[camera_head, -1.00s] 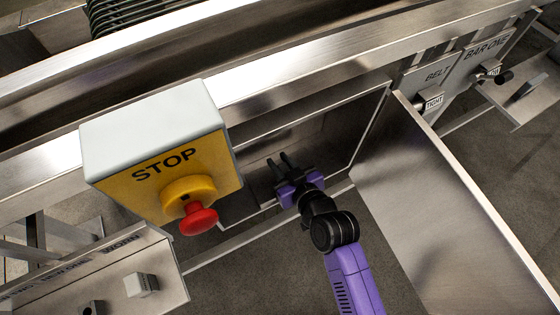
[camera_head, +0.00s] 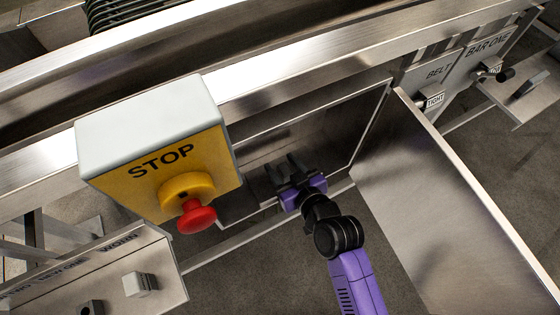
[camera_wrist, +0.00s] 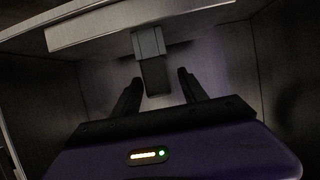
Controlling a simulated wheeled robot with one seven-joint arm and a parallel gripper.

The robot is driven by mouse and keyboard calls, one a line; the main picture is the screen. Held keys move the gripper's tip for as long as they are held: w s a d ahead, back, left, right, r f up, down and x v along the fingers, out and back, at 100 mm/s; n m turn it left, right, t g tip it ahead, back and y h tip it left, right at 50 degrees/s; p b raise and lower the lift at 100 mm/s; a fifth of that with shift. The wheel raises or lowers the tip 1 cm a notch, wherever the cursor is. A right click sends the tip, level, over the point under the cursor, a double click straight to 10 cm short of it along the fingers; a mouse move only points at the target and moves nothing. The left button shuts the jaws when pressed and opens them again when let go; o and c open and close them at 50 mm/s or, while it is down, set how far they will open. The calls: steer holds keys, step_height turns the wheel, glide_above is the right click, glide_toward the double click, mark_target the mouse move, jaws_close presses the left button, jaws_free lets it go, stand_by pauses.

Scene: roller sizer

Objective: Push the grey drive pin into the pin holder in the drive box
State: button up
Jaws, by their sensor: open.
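The drive box (camera_head: 334,140) is an open metal recess in the machine's side, with its door swung out to the right. My gripper (camera_head: 281,165) reaches into it with two dark fingers apart. In the wrist view, my gripper (camera_wrist: 159,78) is open and points into the dim box. A grey squared block (camera_wrist: 148,42) with a darker lower part stands in front of and between the fingertips, below a pale metal bar. It looks like the drive pin or its holder; I cannot tell which. I see no clear contact with the fingers. In the head view this block is hidden.
A yellow STOP box (camera_head: 155,165) with a red button (camera_head: 197,217) juts out left of the opening. The open door (camera_head: 440,200) stands to the right. Levers labelled BELT and BAR ONE are at upper right. A panel with small grey knobs (camera_head: 140,284) is at lower left.

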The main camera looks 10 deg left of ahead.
mark_target(286, 170)
steer(key=v, duration=0.6)
steer(key=shift+s+d+r, duration=0.1)
steer(key=shift+s+d, duration=0.05)
stand_by(0.4)
steer(key=s+d+r+m+t+h+p, duration=0.25)
steer(key=s+d+r+t, duration=0.35)
steer(key=d+r, duration=0.45)
steer(key=s+d+r+m+g+h+p, duration=0.1)
steer(key=s+d+r+m+h+p, duration=0.1)
steer(key=s, duration=0.9)
steer(key=s+d+r+m+g+h+p, duration=0.1)
steer(key=s+d+r+m+h+p, duration=0.1)
steer(key=s+d+r, duration=0.5)
steer(key=s+r+h+p, duration=0.1)
steer(key=s+p, duration=0.1)
steer(key=s, duration=0.1)
steer(key=shift+s+d+r, duration=0.25)
steer(key=shift+s, duration=0.15)
